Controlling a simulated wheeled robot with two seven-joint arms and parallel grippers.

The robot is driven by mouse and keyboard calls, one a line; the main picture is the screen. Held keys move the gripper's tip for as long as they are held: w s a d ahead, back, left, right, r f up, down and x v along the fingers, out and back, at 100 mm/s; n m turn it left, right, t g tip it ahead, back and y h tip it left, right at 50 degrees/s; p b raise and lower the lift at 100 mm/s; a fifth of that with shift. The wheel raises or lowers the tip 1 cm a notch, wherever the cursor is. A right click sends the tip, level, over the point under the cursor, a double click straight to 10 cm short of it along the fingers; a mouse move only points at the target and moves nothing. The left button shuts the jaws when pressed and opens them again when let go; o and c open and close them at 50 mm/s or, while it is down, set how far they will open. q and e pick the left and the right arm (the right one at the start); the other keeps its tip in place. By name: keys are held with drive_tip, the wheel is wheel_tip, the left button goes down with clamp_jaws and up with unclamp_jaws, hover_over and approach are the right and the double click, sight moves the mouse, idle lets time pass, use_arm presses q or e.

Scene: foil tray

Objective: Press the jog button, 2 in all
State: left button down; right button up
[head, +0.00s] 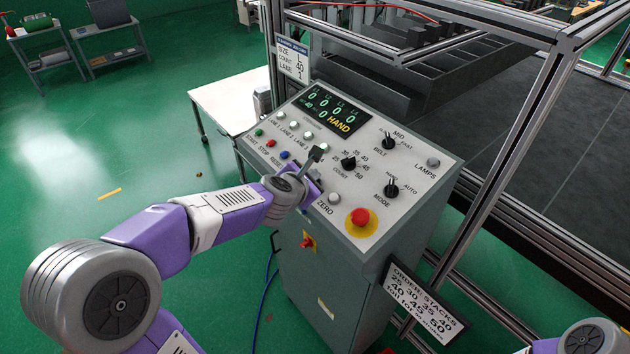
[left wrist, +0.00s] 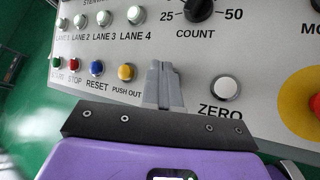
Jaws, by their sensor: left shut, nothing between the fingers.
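The control panel (head: 410,160) slopes on top of a grey-green cabinet. I can read no label JOG on it in either view. My left gripper (head: 317,153) is shut and empty over the panel's lower middle; in the left wrist view its fingertips (left wrist: 160,66) lie between the yellow PUSH OUT button (left wrist: 126,72) and the white ZERO button (left wrist: 226,89). The gripper hides the panel there, so a button may be behind it. I cannot tell whether the fingertips touch the panel. The display (head: 331,108) reads zeros and HAND. My right gripper is not in view.
The green START (left wrist: 56,66), red STOP (left wrist: 75,65) and blue RESET (left wrist: 97,68) buttons are left of PUSH OUT. A red emergency stop (head: 360,217) is at the right. Knobs COUNT (head: 348,163) and MODE (head: 391,191) stand up. Frame posts flank the panel.

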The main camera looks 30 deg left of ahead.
use_arm(q)
drive_tip(key=shift+f, duration=0.25)
idle(0.4)
drive_tip(key=shift+s+a+r+p, duration=0.1)
drive_tip(key=shift+s+r+p, duration=0.1)
drive_tip(key=shift+r+p, duration=0.55)
drive_tip(key=shift+r, duration=0.2)
drive_tip(key=r+p, duration=0.1)
drive_tip(key=s+r+p, duration=0.1)
drive_tip(key=r, duration=0.1)
drive_tip(key=r+p, duration=0.1)
drive_tip(key=p, duration=0.1)
drive_tip(key=shift+s+a+r, duration=0.15)
drive_tip(key=shift+a+r, duration=0.15)
idle(0.4)
